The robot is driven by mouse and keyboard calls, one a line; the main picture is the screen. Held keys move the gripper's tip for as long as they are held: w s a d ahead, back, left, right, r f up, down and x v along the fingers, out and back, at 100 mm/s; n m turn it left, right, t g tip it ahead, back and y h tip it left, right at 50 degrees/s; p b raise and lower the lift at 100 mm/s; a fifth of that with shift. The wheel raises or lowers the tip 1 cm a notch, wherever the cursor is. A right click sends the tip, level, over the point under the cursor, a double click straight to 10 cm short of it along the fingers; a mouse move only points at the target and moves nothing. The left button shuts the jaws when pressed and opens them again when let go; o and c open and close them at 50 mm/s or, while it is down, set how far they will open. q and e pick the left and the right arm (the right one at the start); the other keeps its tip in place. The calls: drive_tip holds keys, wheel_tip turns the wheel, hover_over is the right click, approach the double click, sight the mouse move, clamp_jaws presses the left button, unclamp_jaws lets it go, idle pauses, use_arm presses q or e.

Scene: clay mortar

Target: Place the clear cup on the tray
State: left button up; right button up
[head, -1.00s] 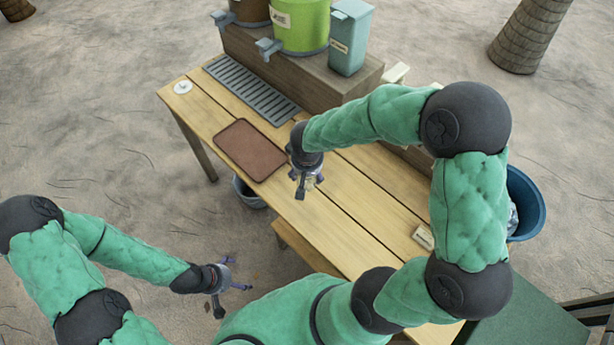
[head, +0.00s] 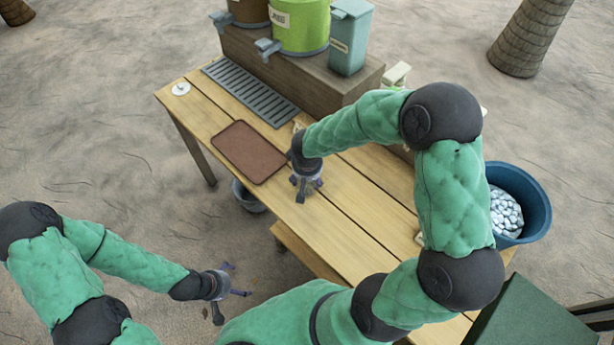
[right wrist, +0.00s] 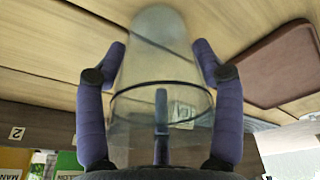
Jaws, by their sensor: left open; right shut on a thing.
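The clear cup (right wrist: 158,75) fills the middle of the right wrist view, between the two purple fingers of my right gripper (right wrist: 162,75). My right gripper is shut on it, and the cup's far end appears close to the wooden table. In the head view my right gripper (head: 305,188) is over the table, just right of the tray; the cup can hardly be made out there. The brown tray (head: 249,152) lies flat and empty on the table, and it also shows at the right of the right wrist view (right wrist: 283,66). My left gripper (head: 228,287) is open and empty, off the table's front left side.
A grey drip grate (head: 251,91) lies behind the tray, below a wooden riser with a green dispenser (head: 301,25) and a blue-grey container (head: 350,40). A small white disc (head: 181,89) sits at the far left corner. A blue tub (head: 530,190) of ice stands right of the table.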

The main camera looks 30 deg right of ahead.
drive_tip(key=o, duration=1.4)
drive_tip(key=shift+f, duration=0.1)
drive_tip(key=shift+c, duration=0.2)
